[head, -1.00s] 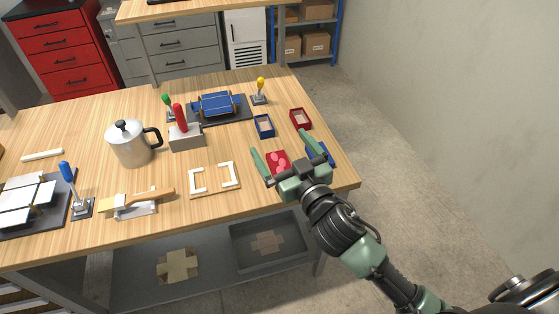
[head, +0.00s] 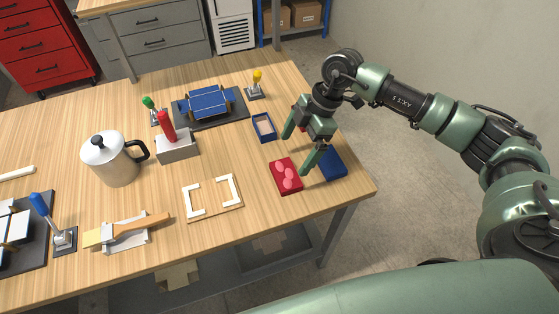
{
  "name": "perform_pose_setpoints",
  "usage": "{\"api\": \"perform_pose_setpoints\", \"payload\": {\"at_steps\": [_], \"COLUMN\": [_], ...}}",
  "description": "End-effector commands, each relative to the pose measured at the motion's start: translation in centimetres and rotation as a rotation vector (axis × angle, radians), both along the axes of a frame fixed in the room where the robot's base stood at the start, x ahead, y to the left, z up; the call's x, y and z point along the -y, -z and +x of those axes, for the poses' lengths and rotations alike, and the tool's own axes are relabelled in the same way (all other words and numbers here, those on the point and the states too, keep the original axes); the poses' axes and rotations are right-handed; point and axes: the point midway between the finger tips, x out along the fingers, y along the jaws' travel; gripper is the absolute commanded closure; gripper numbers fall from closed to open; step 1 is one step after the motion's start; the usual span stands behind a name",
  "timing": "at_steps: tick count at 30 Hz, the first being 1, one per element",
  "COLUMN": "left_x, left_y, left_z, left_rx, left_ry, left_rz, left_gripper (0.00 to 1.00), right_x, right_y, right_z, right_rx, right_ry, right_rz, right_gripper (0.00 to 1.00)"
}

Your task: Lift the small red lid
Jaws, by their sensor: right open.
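The small red lid (head: 279,184), with pink rounded spots on top, lies on the right part of the wooden table. My right gripper (head: 298,153) is open, its fingers pointing down. One fingertip is just behind the lid and the other overlaps the lid's right edge in the picture. I cannot tell whether it touches. My left gripper is not in view.
A blue open tray (head: 264,127) stands behind. A wooden board with white corner pieces (head: 211,199) lies left. A metal pot (head: 111,160) stands further left. The table's right edge (head: 372,192) is close.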

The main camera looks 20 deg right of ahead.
Motion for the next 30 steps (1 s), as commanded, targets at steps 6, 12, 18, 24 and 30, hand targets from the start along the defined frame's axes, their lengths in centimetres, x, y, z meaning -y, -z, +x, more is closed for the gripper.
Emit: {"api": "perform_pose_setpoints", "payload": {"at_steps": [6,12,18,24,30], "left_x": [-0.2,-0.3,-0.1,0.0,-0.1], "left_y": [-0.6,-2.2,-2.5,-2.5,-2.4], "left_z": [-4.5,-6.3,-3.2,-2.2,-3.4], "left_rx": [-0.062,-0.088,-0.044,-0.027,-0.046], "left_ry": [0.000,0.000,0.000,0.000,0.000], "left_rz": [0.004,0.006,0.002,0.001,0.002], "left_gripper": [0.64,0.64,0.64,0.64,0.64], "right_x": [-1.0,-1.9,-2.6,-2.7,-2.7], "right_y": [2.2,4.8,6.8,7.0,7.0], "right_z": [-0.2,-0.6,-0.5,-0.4,-0.4], "right_rx": [-0.005,-0.005,-0.002,0.000,0.000], "right_ry": [-0.002,-0.003,-0.004,-0.004,-0.004], "right_rz": [0.001,0.003,0.003,0.004,0.004], "right_gripper": [0.00,0.00,0.00,0.00,0.47]}}
